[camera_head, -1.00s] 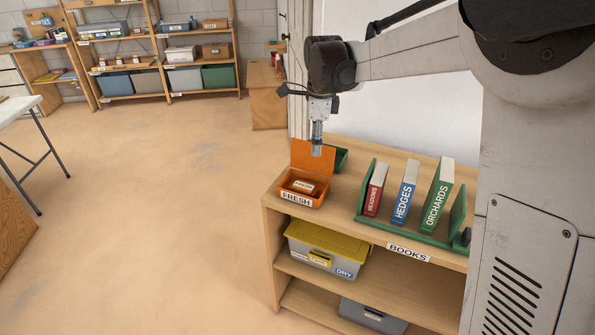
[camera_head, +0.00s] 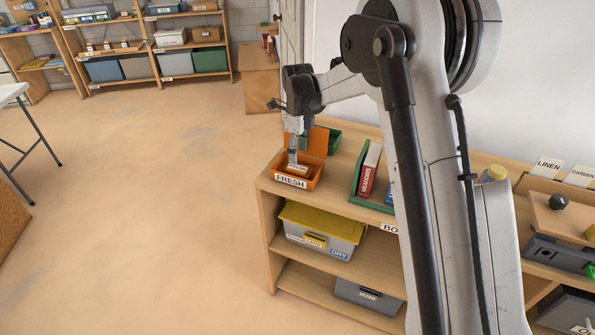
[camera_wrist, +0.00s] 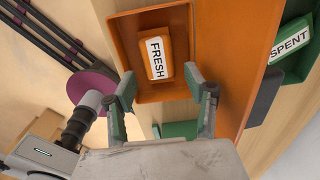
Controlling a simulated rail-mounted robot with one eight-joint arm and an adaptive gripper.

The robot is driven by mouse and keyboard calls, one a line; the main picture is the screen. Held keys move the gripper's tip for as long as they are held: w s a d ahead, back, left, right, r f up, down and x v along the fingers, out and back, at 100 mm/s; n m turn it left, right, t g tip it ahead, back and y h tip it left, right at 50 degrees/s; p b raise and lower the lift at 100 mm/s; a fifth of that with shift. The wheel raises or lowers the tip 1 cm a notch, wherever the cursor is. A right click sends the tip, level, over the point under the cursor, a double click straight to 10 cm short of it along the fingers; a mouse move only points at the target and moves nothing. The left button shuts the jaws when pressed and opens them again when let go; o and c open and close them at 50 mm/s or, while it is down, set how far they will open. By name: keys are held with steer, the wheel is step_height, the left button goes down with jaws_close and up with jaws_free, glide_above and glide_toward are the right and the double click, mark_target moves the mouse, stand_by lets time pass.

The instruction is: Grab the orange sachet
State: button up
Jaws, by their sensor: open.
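The orange sachet (camera_wrist: 157,57) with a white FRESH label lies inside the open orange box (camera_wrist: 179,92) in the wrist view. In the head view the box (camera_head: 313,182) sits at the left end of the shelf top, its lid standing up behind. My gripper (camera_wrist: 160,78) is open, its two green-tipped fingers apart at the near end of the sachet. In the head view my gripper (camera_head: 292,163) points down over the box and partly covers the sachet. I cannot tell whether the fingers touch it.
A green box labelled SPENT (camera_wrist: 290,45) stands beside the orange box's lid. A red book (camera_head: 370,171) in a green holder stands to the right on the shelf top (camera_head: 337,188). My arm hides the shelf further right.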

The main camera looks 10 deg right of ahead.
mark_target(297, 167)
steer(key=shift+s+a+f, duration=0.1)
steer(key=shift+f, duration=1.5)
steer(key=shift+s+a+f, duration=0.1)
steer(key=shift+f, duration=1.45)
steer(key=shift+c, duration=0.5)
steer(key=c, duration=0.8)
steer(key=shift+r, duration=0.1)
